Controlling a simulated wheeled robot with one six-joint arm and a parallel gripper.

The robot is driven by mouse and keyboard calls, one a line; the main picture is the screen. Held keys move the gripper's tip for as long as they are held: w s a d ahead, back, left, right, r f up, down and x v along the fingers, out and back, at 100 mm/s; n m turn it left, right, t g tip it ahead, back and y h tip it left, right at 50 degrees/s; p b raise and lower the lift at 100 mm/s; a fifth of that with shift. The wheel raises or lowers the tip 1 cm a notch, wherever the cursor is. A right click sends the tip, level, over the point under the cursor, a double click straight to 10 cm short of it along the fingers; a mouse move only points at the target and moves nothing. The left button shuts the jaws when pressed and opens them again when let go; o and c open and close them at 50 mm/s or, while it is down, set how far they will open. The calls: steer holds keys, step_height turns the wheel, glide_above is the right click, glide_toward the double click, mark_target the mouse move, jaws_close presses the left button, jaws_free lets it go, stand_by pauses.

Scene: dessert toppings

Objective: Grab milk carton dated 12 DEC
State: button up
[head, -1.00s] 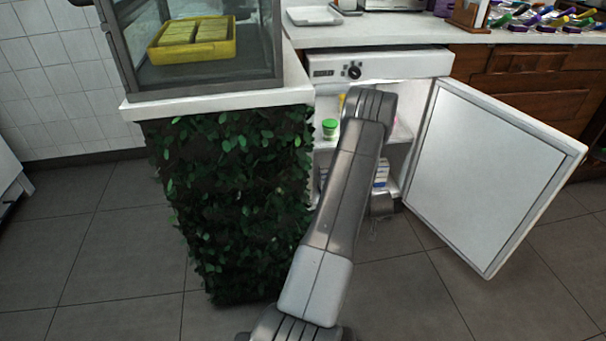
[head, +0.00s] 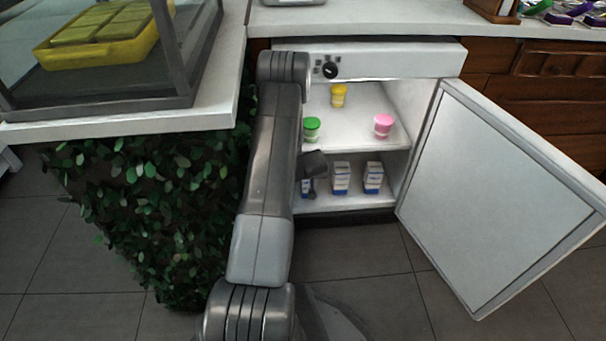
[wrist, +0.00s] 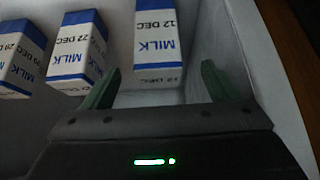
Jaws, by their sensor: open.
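In the wrist view, the milk carton reading 12 DEC (wrist: 158,45) is white and blue and lies straight ahead between my fingers, with its near end around the fingertip line. My gripper (wrist: 158,82) is open, with a green finger on each side; I cannot tell whether either touches the carton. A carton reading 22 DEC (wrist: 78,48) is to its left, and another carton (wrist: 20,58) is at the far left. In the head view, my gripper (head: 311,188) is at the left of the lower shelf, partly covering the leftmost carton (head: 305,187).
The fridge door (head: 500,190) stands open to the right. Two more cartons stand on the lower shelf (head: 350,203). The upper shelf holds green (head: 312,128), yellow (head: 339,96) and pink (head: 383,125) cups. A leafy counter front (head: 150,220) is left of my arm.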

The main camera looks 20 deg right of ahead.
mark_target(309, 182)
steer(key=b+x, duration=0.1)
steer(key=x, duration=0.3)
steer(key=b+x, duration=0.2)
steer(key=x, duration=0.2)
steer(key=shift+w+d+r, duration=0.2)
steer(key=shift+w+r, duration=0.05)
steer(key=shift+w, duration=0.1)
steer(key=c, duration=1.3)
steer(key=shift+r, duration=0.1)
steer(key=shift+c, duration=0.8)
steer(key=shift+r, duration=0.15)
